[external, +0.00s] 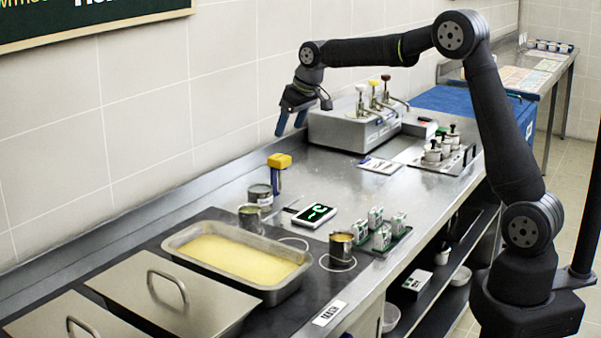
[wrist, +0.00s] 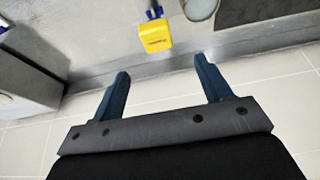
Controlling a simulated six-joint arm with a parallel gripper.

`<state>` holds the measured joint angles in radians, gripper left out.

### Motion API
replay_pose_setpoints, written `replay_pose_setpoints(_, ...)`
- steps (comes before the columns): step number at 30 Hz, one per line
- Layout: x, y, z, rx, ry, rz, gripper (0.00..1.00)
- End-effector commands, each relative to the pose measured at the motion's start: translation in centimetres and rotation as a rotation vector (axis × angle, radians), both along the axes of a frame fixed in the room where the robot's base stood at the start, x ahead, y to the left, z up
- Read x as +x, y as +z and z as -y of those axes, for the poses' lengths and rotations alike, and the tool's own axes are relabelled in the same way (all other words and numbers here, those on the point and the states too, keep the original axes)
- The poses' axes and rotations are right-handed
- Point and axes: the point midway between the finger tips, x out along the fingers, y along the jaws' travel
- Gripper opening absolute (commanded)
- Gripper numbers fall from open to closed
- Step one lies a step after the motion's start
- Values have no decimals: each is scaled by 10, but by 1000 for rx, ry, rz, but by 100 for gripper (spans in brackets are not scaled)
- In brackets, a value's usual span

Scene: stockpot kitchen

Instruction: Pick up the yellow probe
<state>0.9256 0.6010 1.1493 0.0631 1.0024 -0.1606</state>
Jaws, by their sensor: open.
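The yellow probe (external: 279,161) has a yellow block head on a blue stem and stands upright on the steel counter near the wall, beside a grey can. In the wrist view its yellow head (wrist: 155,37) shows at the top, beyond my fingertips and between their lines. My gripper (external: 291,125) is open and empty, above the counter and up and right of the probe in the external view. Its two blue fingers (wrist: 161,65) are spread apart in the wrist view and do not touch the probe.
A grey can (external: 260,195) stands close to the probe. A steel box with several taps (external: 352,128) is behind and to the right. A pan of yellow liquid (external: 236,255), a green-lit display (external: 314,215) and a can (external: 341,248) are in front. The tiled wall (external: 225,90) is close to my gripper.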

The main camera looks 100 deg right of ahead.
Motion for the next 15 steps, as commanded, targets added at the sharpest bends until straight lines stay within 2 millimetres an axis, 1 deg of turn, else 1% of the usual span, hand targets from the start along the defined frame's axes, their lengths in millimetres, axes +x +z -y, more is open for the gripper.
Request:
replay_pose_setpoints(1, 3, -13, 3, 3, 1, -2, 71)
replay_pose_setpoints(3, 7, -27, 7, 3, 1, -2, 71)
replay_pose_setpoints(9, 18, -62, 17, 2, 2, -1, 71)
replay_pose_setpoints(12, 21, -72, 20, 1, 3, -2, 71)
replay_pose_setpoints(15, 22, -76, 22, -1, 3, -1, 71)
